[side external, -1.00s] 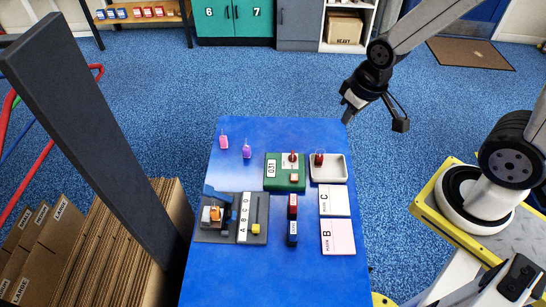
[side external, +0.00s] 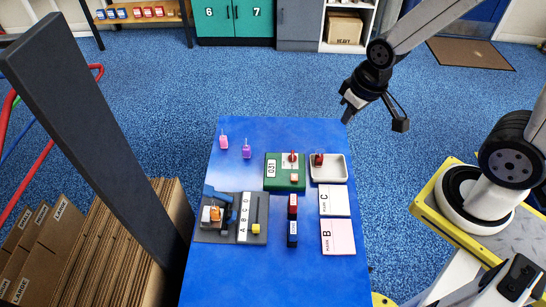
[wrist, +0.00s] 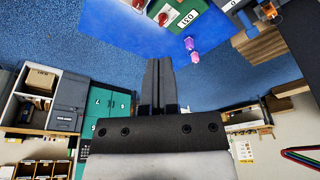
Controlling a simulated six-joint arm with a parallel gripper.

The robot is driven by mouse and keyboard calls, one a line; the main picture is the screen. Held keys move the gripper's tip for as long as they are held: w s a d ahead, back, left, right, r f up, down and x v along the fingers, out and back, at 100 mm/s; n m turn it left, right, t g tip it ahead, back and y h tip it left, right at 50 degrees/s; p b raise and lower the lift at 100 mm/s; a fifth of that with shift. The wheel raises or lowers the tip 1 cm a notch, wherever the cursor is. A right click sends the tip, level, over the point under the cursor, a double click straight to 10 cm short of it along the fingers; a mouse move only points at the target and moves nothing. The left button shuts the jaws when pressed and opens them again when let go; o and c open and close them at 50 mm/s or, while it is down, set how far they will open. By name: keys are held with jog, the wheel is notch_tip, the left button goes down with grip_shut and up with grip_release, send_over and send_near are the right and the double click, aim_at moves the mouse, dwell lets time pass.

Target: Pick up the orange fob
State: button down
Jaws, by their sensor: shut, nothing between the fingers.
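An orange piece (side external: 206,214) sits among white and dark parts on the left of the grey fixture, at the left side of the blue table; I cannot tell its exact shape. Orange also shows at the top right of the wrist view (wrist: 267,12), small and partly cut off. My gripper (side external: 346,119) is above and beyond the table's far right corner, well away from the orange piece. In the wrist view its two fingers (wrist: 158,62) are together and empty.
A pink fob (side external: 224,142) and a purple fob (side external: 246,152) stand at the far left. A green device (side external: 272,184) and a white tray (side external: 329,179) holding a red item are at the far middle and right. A dark post (side external: 95,130) rises at left. The table's near part is clear.

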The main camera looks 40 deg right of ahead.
jog(key=shift+c, duration=1.6)
grip_release()
jog(key=n+g, duration=0.3)
jog(key=n, duration=0.6)
send_over(213, 209)
jog(key=f, duration=1.7)
jog(key=shift+d, duration=0.2)
jog(key=shift+a+f, duration=0.25)
